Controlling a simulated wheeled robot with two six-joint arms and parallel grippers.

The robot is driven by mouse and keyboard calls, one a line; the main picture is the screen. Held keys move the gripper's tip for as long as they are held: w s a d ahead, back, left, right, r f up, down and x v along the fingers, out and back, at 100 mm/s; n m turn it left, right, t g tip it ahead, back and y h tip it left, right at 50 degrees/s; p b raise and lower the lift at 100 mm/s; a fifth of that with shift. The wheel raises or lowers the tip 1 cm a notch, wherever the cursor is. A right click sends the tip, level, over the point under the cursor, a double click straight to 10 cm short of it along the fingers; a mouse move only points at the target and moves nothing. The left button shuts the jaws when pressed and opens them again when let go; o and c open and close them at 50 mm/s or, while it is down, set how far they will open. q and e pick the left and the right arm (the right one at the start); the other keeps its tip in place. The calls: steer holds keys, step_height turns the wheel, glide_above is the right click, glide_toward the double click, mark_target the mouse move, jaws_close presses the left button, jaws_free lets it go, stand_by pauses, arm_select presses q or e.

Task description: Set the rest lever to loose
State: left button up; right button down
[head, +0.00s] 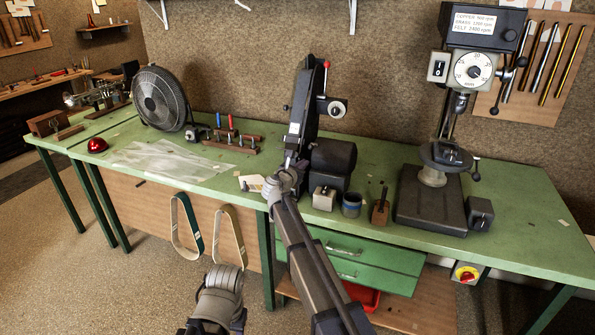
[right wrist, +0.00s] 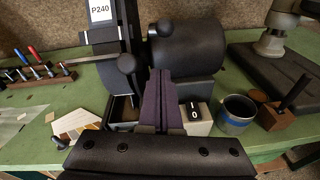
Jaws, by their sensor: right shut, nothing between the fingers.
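The belt sander (head: 303,115) stands upright at the middle of the bench, with a black motor drum (head: 333,156) on its right side. My left gripper is out of view.
A switch box (right wrist: 198,118), a blue-banded cup (right wrist: 237,113) and a wooden block (right wrist: 277,117) stand right of the fingers. Sandpaper sheets (right wrist: 76,122) lie left. A drill press (head: 432,205), a fan (head: 160,99) and a tool rack (head: 232,142) are further along the bench.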

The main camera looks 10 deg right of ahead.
mark_target(312, 146)
arm_select(q)
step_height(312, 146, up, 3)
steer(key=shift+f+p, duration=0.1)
steer(key=shift+p, duration=0.7)
arm_select(e)
steer(key=r, duration=0.1)
steer(key=d+r, duration=0.1)
steer(key=r, duration=0.1)
steer(key=shift+w, duration=0.2)
